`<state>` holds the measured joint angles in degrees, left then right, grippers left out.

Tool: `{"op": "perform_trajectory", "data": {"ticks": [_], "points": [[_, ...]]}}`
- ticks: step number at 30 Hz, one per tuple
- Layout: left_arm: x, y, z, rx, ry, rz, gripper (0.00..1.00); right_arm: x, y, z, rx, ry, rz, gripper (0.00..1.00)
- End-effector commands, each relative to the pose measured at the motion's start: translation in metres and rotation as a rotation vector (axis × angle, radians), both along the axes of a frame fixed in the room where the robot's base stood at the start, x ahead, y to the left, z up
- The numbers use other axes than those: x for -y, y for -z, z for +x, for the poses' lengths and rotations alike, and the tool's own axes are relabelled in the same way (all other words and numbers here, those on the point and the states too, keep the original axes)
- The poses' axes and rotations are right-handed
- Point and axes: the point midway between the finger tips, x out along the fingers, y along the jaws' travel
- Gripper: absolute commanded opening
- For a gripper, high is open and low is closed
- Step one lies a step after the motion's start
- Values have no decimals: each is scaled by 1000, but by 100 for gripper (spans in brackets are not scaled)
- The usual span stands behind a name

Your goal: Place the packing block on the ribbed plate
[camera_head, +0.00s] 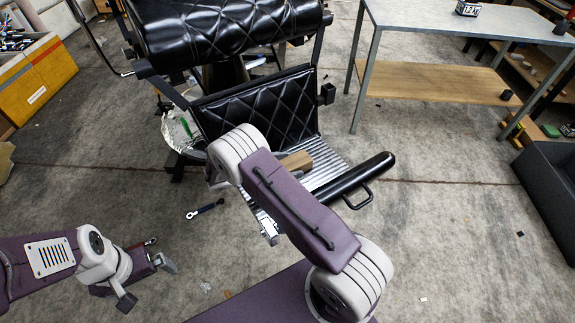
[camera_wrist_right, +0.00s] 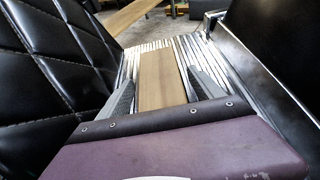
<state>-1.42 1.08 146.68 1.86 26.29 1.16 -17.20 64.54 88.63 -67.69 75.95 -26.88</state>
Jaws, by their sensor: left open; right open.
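The packing block, a light wooden bar, shows in the head view (camera_head: 297,161) and in the right wrist view (camera_wrist_right: 161,72). It appears to rest on the ribbed metal plate (camera_head: 325,165), which is the chair's footrest; the contact under it is hidden. In the right wrist view the plate's ribs (camera_wrist_right: 205,60) show on both sides of the block. My right gripper (camera_wrist_right: 163,90) is open, one finger on each side of the block. In the head view my right arm hides this gripper. My left gripper (camera_head: 147,282) is open and empty above the floor at lower left.
The black padded barber chair (camera_head: 255,112) rises behind the plate, with a black roller bar (camera_head: 355,178) along its front. A wrench (camera_head: 205,209) lies on the floor. A metal table (camera_head: 460,30) stands back right, a yellow crate (camera_head: 45,75) back left. Floor at right is mostly clear.

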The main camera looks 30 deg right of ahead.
Motion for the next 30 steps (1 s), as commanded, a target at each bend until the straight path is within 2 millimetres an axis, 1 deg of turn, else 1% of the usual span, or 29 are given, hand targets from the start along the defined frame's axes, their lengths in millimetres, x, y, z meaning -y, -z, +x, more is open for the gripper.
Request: {"op": "perform_trajectory", "data": {"ticks": [2,5,12,15,18,22,30], "points": [[0,-2,0,0,0,0,100,0,-3,0,1,0,0,76],[0,-9,0,0,0,0,100,-12,-11,0,1,-4,0,76],[0,-31,0,0,0,0,100,-70,-36,-4,1,-4,0,76],[0,-36,0,0,0,0,100,-89,-43,-5,1,-4,1,76],[0,-39,0,0,0,0,100,-103,-47,-6,1,-2,0,76],[0,-40,0,0,0,0,100,-110,-49,-7,0,0,0,76],[0,-39,0,0,0,0,100,-111,-49,-7,0,1,0,76]]}}
